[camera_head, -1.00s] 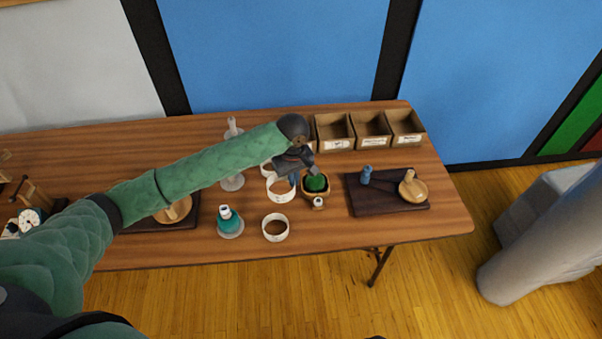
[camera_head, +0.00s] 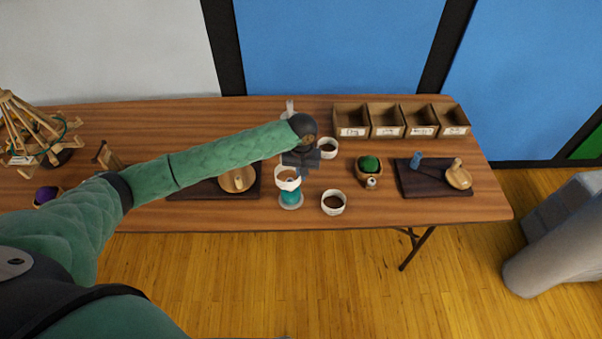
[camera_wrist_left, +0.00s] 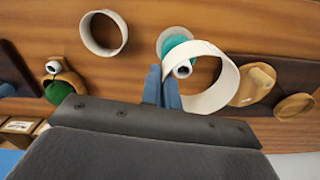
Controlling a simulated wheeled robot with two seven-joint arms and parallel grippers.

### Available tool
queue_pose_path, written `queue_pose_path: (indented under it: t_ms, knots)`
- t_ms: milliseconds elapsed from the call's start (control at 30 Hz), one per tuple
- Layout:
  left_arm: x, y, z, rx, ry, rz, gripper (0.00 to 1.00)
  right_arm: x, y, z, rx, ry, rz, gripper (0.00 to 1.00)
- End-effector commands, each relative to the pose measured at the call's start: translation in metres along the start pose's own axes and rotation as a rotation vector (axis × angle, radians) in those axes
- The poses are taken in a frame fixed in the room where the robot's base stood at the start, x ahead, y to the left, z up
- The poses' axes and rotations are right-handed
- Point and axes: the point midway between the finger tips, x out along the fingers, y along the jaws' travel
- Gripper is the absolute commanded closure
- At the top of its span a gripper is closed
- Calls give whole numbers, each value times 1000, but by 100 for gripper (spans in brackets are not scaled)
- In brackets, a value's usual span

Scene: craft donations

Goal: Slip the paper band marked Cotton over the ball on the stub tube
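My left gripper (camera_head: 298,167) is shut on the wall of a white paper band (camera_head: 287,180); its fingers also show in the left wrist view (camera_wrist_left: 162,88). No marking is legible on this band. The teal ball on the stub tube (camera_head: 291,197) stands just below the band in the head view. In the left wrist view the tube's white top (camera_wrist_left: 182,69) shows inside the band's ring (camera_wrist_left: 225,85), near its left side, while part of the teal ball (camera_wrist_left: 173,42) shows past the rim. I cannot tell whether the band touches the ball. My right gripper is out of view.
Two other paper bands (camera_head: 333,203) (camera_head: 328,147) stand to the right. Further right are a green ball in a wooden holder (camera_head: 368,166) and a dark board (camera_head: 433,186). Labelled wooden boxes (camera_head: 384,121) line the back. A wooden disc (camera_head: 237,180) lies left, under my arm.

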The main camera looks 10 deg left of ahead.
Motion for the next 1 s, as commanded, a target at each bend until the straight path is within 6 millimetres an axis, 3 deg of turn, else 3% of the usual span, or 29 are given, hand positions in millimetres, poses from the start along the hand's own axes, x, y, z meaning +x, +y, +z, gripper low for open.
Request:
queue_pose_path:
  t_ms: [400,1000]
  knots:
    - [0,5,-4,280,1,0,100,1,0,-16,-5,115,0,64]
    - [12,5,-4,290,1,0,100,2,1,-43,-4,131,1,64]
